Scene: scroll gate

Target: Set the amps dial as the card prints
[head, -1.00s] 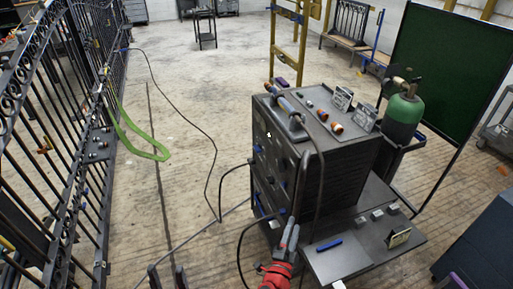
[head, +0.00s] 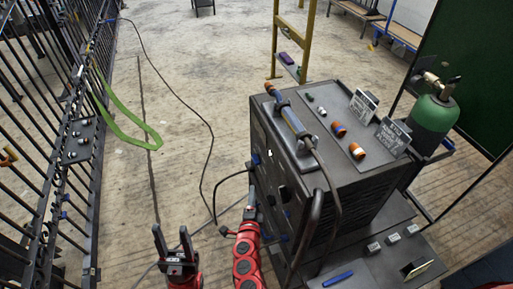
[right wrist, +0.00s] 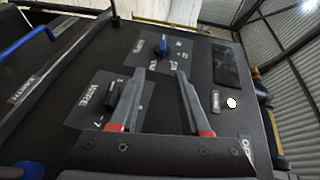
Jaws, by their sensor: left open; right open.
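The dark welding machine (head: 345,175) stands right of centre in the head view. In the right wrist view, its panel has a blue dial (right wrist: 163,45) on a grey plate and a black dial (right wrist: 111,94) beside the word WIRE. The blue dial's label is hard to read. My right gripper (right wrist: 163,72) is open, its fingertips short of the blue dial, with nothing between them. In the head view my right gripper (head: 252,205) is at the panel. My left gripper (head: 171,236) is open and empty.
A cable (head: 206,130) runs across the floor to the machine. A barred gate (head: 70,140) stands at left with a green strap (head: 125,130). A green gas cylinder (head: 433,118) is behind the machine. A side shelf (head: 375,265) holds small blocks.

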